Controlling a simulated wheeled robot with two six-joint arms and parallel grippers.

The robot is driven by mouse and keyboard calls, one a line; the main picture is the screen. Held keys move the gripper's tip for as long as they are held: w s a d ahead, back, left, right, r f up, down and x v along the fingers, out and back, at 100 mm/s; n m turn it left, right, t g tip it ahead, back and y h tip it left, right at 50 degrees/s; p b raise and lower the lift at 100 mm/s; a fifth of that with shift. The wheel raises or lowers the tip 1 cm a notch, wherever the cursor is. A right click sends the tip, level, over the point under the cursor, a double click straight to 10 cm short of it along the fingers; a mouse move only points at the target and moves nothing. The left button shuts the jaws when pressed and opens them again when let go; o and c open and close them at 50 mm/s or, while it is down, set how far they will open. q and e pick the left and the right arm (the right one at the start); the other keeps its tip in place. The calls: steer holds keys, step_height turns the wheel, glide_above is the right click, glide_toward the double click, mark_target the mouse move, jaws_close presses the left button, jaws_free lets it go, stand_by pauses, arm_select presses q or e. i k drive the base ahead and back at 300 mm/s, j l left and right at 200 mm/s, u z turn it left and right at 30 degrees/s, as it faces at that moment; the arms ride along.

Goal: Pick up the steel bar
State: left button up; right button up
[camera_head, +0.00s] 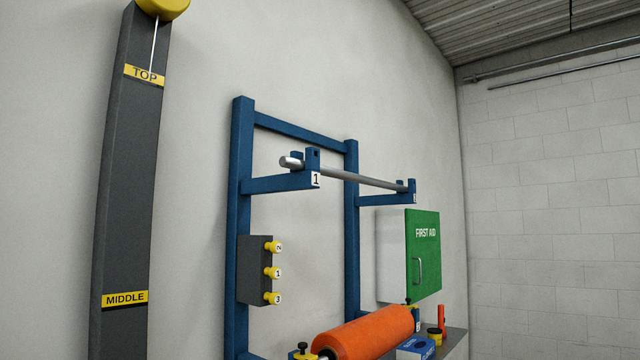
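The steel bar (352,177) is a thin grey round bar. It lies across the two arms of a blue wall rack (240,185), with its near left end sticking out past the bracket marked 1. Its far end rests at the right bracket (408,190). Neither of my grippers shows in the head view, so I cannot see how they stand relative to the bar.
An orange roller (365,335) sits low in front of the rack. A grey box with yellow knobs (257,270) is on the left post. A green first aid cabinet (423,255) hangs behind at right. A dark column (130,190) marked TOP and MIDDLE stands left.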

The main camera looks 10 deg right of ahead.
mark_target(285, 161)
steer(key=i+l+u, duration=0.2)
steer(key=l, duration=0.25)
steer(key=i+l+u, duration=0.2)
steer(key=l, duration=0.3)
steer(key=l+u, duration=0.2)
steer(key=l, duration=0.25)
steer(key=i+l+u, duration=0.2)
steer(key=l, duration=0.35)
steer(key=k+j, duration=0.05)
steer(key=k, duration=0.05)
